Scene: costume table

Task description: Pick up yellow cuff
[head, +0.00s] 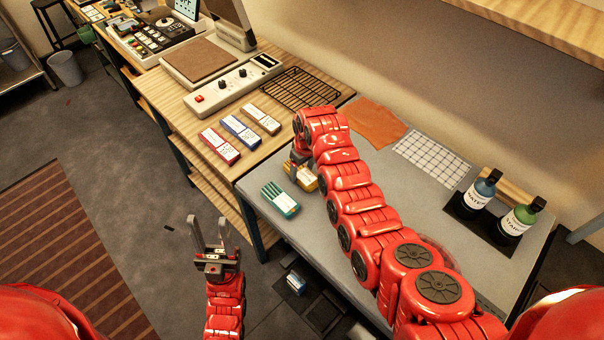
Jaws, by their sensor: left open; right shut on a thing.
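The yellow cuff (308,184) is a small yellow block with a pale top at the left part of the grey table. My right gripper (296,174) reaches down to it from above and is shut on it; the fingers and the wrist cover part of it. I cannot tell whether the cuff still touches the table. My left gripper (207,222) is open and empty, pointing up over the floor in front of the wooden table.
A green cuff-like block (280,199) lies just left of the yellow one. Red (220,145), blue (241,130) and tan (263,119) blocks lie on the wooden table beside a black wire rack (299,88). Two bottles (480,192) stand at the grey table's right.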

